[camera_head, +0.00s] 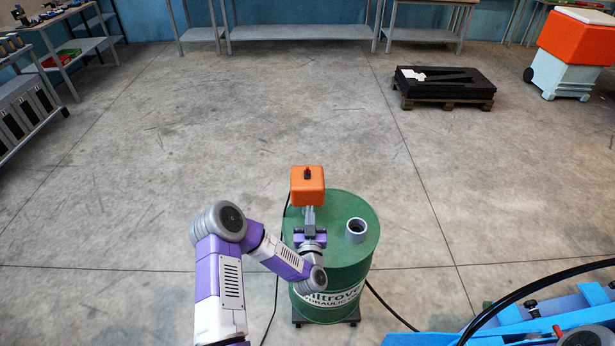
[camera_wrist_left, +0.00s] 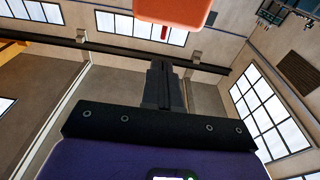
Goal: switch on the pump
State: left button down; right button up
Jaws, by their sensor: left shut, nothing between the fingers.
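The pump is an orange box (camera_head: 307,184) at the back of a green drum (camera_head: 335,262). A small dark switch with a red tip (camera_head: 307,173) sits on the box's upper face. My left gripper (camera_head: 309,213) is over the drum top, just in front of the orange box, with its fingers shut and empty. In the left wrist view the shut fingers (camera_wrist_left: 160,68) point up towards the orange box (camera_wrist_left: 172,10), with a small red piece (camera_wrist_left: 164,33) at its lower edge. I cannot tell whether the fingers touch the box. My right gripper is not in view.
A grey ring-shaped port (camera_head: 356,230) stands on the drum top, right of my left gripper. A black cable (camera_head: 389,306) runs from the drum over the floor. Blue machinery (camera_head: 540,318) fills the lower right. A black-topped pallet (camera_head: 444,84) stands further back; the floor between is clear.

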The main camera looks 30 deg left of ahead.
aim_at(307, 170)
pick_arm(q)
jog(key=shift+s+a+r+y, duration=0.1)
jog(key=shift+a+r+y, duration=0.2)
jog(key=shift+y, duration=0.1)
jog(key=b+x, duration=0.1)
jog(key=x, duration=1.3)
jog(key=shift+d+f+b, duration=0.1)
jog(key=shift+f+b, duration=0.05)
jog(key=shift+b, duration=0.2)
